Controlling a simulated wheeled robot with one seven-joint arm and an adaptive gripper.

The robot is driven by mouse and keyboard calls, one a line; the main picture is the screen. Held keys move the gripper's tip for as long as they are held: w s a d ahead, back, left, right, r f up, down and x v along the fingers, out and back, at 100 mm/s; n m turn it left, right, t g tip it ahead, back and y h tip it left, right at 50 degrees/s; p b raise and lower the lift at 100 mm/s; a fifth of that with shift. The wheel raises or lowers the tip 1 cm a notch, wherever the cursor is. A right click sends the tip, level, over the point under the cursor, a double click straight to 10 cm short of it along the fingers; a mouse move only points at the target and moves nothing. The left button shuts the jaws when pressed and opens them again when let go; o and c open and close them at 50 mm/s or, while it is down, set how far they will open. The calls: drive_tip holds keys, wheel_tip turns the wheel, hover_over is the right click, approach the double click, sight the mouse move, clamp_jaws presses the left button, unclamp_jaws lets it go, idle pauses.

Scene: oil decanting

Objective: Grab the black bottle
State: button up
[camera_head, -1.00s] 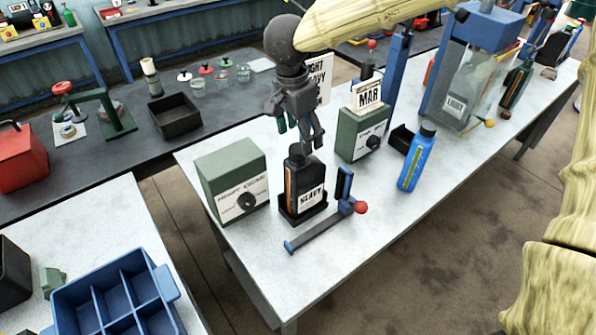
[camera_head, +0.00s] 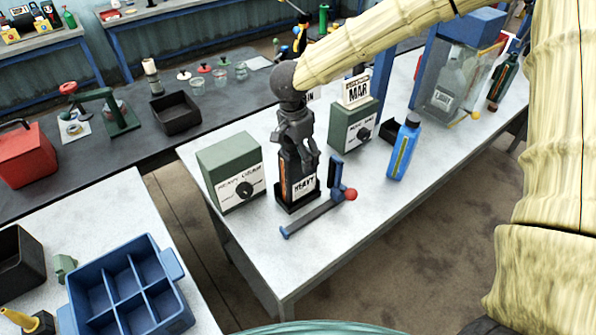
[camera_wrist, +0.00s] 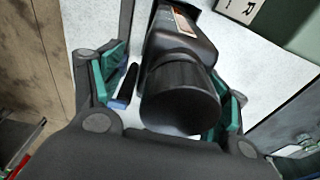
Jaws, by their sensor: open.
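The black bottle (camera_head: 299,187) with a white "HEAVY" label stands upright in a low black holder on the white table. My gripper (camera_head: 298,156) points down over the bottle's top and hides its cap in the head view. In the wrist view the bottle's round black cap (camera_wrist: 182,98) sits between the open, green-padded fingers of my gripper (camera_wrist: 170,92). One finger is on each side of the cap, and a gap shows on the left side. Whether the right finger touches the bottle cannot be told.
A green "HEAVY" box with a dial (camera_head: 231,172) stands left of the bottle. A blue lever with a red knob (camera_head: 350,194) is in front, at right. A blue bottle (camera_head: 404,148) and another green box (camera_head: 353,125) stand farther right. The table's front right is clear.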

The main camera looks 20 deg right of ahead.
drive_tip(key=shift+w+f, duration=0.4)
drive_tip(key=shift+w, duration=0.1)
drive_tip(key=shift+s+r, duration=0.25)
drive_tip(key=shift+s, duration=0.05)
drive_tip(key=c, duration=0.9)
drive_tip(key=shift+w+f, duration=0.1)
clamp_jaws()
